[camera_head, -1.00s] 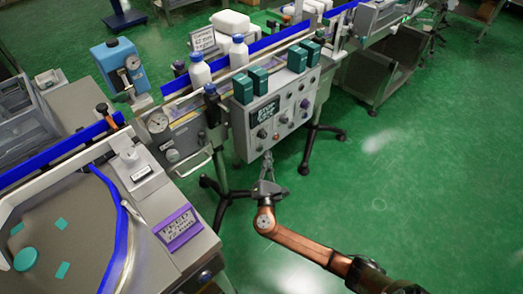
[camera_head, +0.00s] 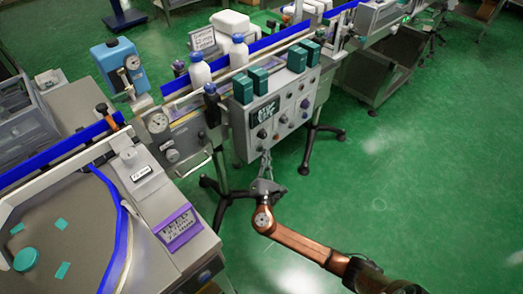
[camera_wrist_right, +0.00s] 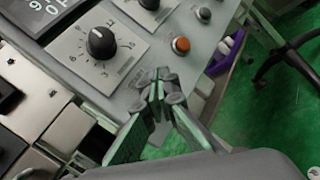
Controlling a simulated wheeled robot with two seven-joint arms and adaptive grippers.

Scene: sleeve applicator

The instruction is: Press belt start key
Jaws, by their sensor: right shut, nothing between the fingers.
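The grey control panel (camera_head: 240,139) hangs on the front of the conveyor, with a dark display (camera_head: 264,113) and several knobs and buttons. My right gripper (camera_head: 266,155) is shut and empty, just below the panel's lower edge in the head view. Its fingertips (camera_wrist_right: 160,78) show in front of the lower panel in the wrist view, below the orange button; contact cannot be told.
Several dark green boxes (camera_head: 243,89) stand along the panel's top. White bottles (camera_head: 238,52) stand on the conveyor behind it. Open green floor (camera_head: 400,200) lies to the right.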

